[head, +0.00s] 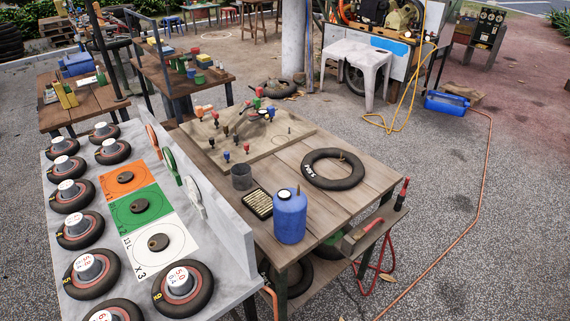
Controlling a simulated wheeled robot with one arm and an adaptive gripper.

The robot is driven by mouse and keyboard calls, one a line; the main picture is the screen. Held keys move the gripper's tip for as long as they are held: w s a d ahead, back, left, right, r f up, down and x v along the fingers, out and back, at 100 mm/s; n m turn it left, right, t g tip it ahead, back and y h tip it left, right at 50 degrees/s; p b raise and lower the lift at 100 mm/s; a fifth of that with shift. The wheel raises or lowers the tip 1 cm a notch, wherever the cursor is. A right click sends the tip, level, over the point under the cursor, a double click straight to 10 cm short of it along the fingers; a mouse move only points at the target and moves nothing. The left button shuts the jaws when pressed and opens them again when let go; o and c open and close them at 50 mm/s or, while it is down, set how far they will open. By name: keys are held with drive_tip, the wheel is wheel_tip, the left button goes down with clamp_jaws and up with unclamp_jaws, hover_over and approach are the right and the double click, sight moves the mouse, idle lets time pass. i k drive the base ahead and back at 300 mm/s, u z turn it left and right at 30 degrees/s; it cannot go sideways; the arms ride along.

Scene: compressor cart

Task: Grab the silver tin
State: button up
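A small grey metal tin (242,177), open at the top, stands upright on the wooden table (350,205), near its left side. It is the only silver-looking tin that I can make out. A yellow-and-black box-like item (258,204) lies just in front of it, and a blue canister (290,216) stands to its front right. The low grey wall of the neighbouring table rises to its left. My gripper is not in view.
A black tyre (333,170) lies on the table to the right, and a board with coloured valves (248,138) behind. The grey table (190,255) at left holds numbered tyres and coloured squares. A red hose (478,190) runs along open ground at right.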

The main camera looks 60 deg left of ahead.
sight(241, 173)
drive_tip(key=i, duration=0.45)
drive_tip(key=z, duration=5.1)
drive_tip(key=k, duration=2.8)
